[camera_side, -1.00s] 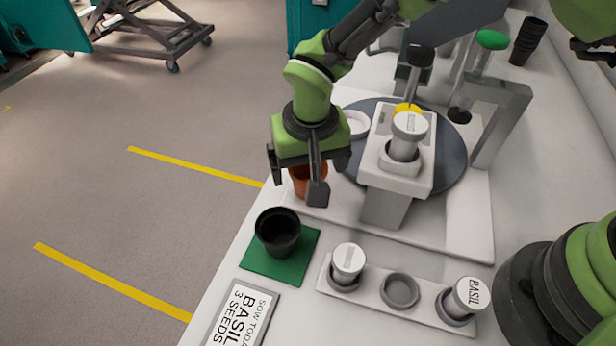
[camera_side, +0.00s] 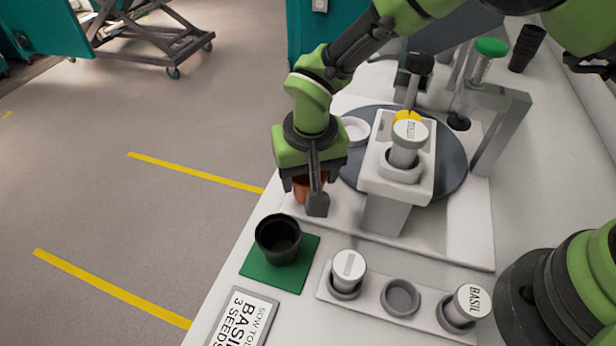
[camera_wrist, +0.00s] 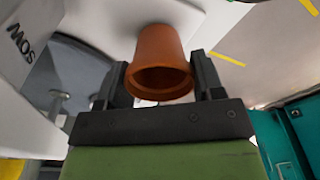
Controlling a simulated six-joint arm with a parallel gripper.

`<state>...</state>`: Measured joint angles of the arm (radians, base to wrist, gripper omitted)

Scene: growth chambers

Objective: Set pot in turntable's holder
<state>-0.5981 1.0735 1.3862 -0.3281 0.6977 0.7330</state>
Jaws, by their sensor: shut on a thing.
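A terracotta pot (camera_side: 303,190) is held between my gripper's fingers at the left edge of the white bench, mostly hidden behind the near finger in the side view. In the wrist view the pot (camera_wrist: 162,62) sits between both fingers, its rim toward the camera. My gripper (camera_wrist: 162,82) is shut on it; in the side view my gripper (camera_side: 310,198) points down, left of the turntable. The dark grey turntable (camera_side: 455,172) is partly covered by a white housing. A white ring-shaped holder (camera_side: 355,129) shows on its left part, just right of my gripper, and looks empty.
The white housing (camera_side: 385,186) with a capped vial (camera_side: 407,143) stands close right of my gripper. A black pot (camera_side: 278,238) is on a green mat (camera_side: 285,277) in front. A vial rack (camera_side: 370,301) and a sign (camera_side: 240,318) are nearer. A grey arch (camera_side: 500,125) stands right.

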